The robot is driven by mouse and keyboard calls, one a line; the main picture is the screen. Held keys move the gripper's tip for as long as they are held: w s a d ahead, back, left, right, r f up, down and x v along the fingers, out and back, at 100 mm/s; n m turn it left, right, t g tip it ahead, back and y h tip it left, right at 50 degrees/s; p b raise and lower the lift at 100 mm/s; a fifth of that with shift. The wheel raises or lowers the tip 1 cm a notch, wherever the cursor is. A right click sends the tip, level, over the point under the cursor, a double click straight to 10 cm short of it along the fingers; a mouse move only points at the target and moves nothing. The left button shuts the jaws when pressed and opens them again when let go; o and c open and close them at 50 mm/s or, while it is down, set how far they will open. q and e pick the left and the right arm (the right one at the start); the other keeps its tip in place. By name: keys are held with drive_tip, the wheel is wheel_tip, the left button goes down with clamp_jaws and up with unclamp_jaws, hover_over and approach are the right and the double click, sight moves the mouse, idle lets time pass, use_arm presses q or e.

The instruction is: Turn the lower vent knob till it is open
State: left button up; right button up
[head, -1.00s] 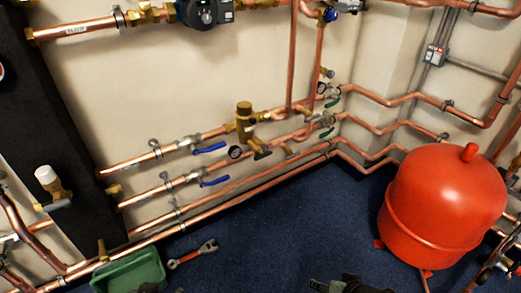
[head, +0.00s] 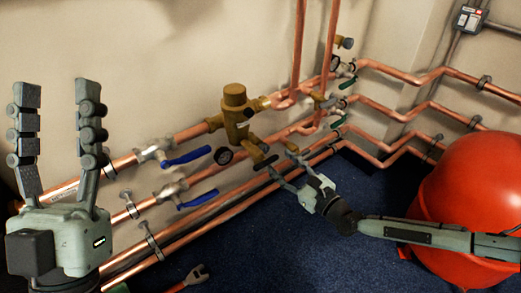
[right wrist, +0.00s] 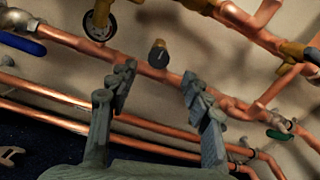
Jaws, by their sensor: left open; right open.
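The lower vent knob, a small dark knob on a brass stem (head: 265,162), sits by the middle copper pipe, right of a round gauge. In the right wrist view the knob (right wrist: 158,56) appears ahead of the fingers, between the two tips, with a gap around it. My right gripper (head: 282,163) is open and empty, close in front of the pipes; its spread fingers also show in the right wrist view (right wrist: 160,84). My left gripper (head: 57,95) is open and empty, raised at the left with its fingers up. How far the knob is turned I cannot tell.
Blue lever valves (head: 187,157) stick out left of the gauge (head: 223,155). A large brass valve (head: 235,108) stands above the knob. Green levers (head: 347,83) are to the right. A red tank (head: 475,200) stands at the right behind my right arm. A wrench (head: 192,277) lies on the blue floor.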

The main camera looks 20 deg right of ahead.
sight(266, 151)
drive_tip(key=x, duration=0.6)
drive_tip(key=shift+w+a+b, duration=0.15)
drive_tip(key=shift+w+b, duration=0.05)
drive_tip(key=shift+b, duration=0.1)
clamp_jaws()
